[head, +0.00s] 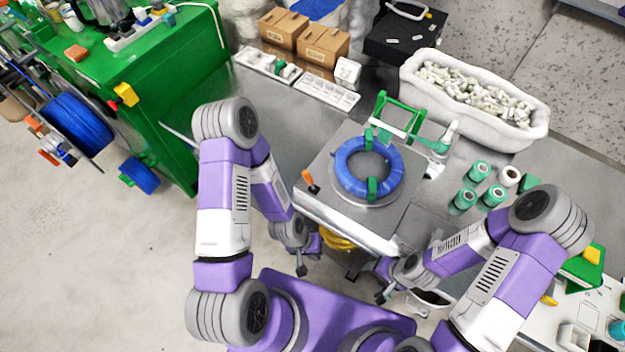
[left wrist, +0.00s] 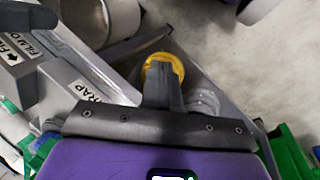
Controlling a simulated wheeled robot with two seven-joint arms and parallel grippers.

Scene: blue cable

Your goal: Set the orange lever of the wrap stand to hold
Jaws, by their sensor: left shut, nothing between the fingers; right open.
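The wrap stand (head: 325,205) is a grey metal box with a blue cable coil (head: 341,170) lying on its round top, clipped by green holders. Its orange lever (head: 309,180) sticks up at the left corner of the top, tilted toward upper left. My left gripper (head: 301,270) is shut and empty, below the lever and in front of the stand. In the left wrist view its dark fingers (left wrist: 162,88) are together, beside a grey panel (left wrist: 45,75) with arrow and wrap labels; the lever does not show there. My right gripper (head: 380,297) is open, low in front of the stand.
A yellow round part (head: 338,240) sits below the stand's front edge. Green spools (head: 479,172) stand to the right. A white bin (head: 430,85) of pale pieces and a green frame (head: 400,117) stand behind. Bare bench lies left of the stand.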

